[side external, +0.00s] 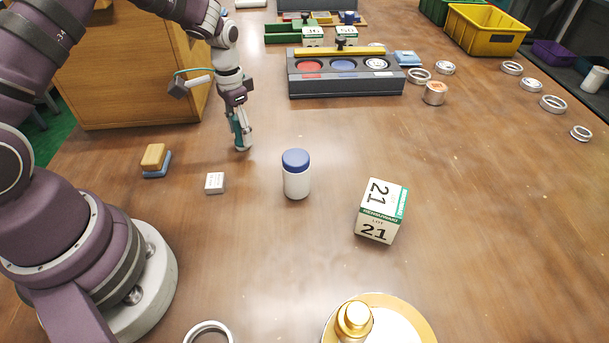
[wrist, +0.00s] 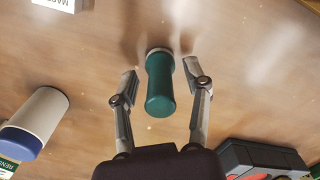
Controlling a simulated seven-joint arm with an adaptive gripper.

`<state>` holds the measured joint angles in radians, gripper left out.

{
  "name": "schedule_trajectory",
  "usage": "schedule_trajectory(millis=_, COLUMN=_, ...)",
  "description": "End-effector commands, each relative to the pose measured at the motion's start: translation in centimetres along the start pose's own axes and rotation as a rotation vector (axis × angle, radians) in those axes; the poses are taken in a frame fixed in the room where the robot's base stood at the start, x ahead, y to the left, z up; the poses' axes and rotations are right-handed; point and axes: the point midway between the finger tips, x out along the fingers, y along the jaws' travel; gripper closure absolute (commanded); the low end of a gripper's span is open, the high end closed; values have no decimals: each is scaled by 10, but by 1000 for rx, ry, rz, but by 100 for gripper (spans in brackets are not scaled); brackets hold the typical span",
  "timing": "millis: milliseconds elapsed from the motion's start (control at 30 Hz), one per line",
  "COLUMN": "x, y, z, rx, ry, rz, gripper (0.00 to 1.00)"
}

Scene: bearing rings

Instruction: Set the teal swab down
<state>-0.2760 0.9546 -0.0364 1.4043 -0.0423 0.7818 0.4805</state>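The teal swab (wrist: 160,88) is a short teal cylinder with a pale rim at its far end. It sits between the two fingers of my gripper (wrist: 160,80) in the wrist view, with a narrow gap showing on each side. In the side external view the swab (side external: 235,132) is partly hidden by my gripper (side external: 242,140), low over the table left of centre. The swab looks upright with its lower end at the table top. My gripper is open around it.
A white bottle with a blue cap (side external: 296,175) stands to the right, and a small white box (side external: 215,183) is nearer the camera. Yellow and blue blocks (side external: 154,160) lie left. A dark tray (side external: 345,82) with coloured wells is behind. The lot 21 box (side external: 381,211) stands further right.

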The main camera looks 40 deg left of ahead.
Motion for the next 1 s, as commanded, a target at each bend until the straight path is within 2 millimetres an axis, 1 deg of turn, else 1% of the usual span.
schedule_trajectory(millis=200, x=0, y=0, z=0, rx=0, ry=0, rz=0, gripper=51)
schedule_trajectory(millis=267, x=-3, y=0, z=0, rx=0, ry=1, rz=0, gripper=51)
schedule_trajectory(millis=300, x=-8, y=0, z=0, rx=0, ry=2, rz=-1, gripper=51)
schedule_trajectory(millis=367, x=-20, y=0, z=-1, rx=0, ry=4, rz=-2, gripper=51)
schedule_trajectory(millis=500, x=-60, y=-1, z=-1, rx=0, ry=6, rz=-4, gripper=51)
schedule_trajectory(millis=633, x=-93, y=0, z=-1, rx=0, ry=6, rz=-3, gripper=51)
schedule_trajectory(millis=700, x=-106, y=0, z=-1, rx=0, ry=5, rz=-2, gripper=51)
schedule_trajectory(millis=867, x=-124, y=1, z=0, rx=-2, ry=6, rz=-3, gripper=51)
schedule_trajectory(millis=967, x=-144, y=11, z=6, rx=-13, ry=43, rz=-21, gripper=51)
schedule_trajectory(millis=1000, x=-155, y=19, z=11, rx=-23, ry=71, rz=-32, gripper=51)
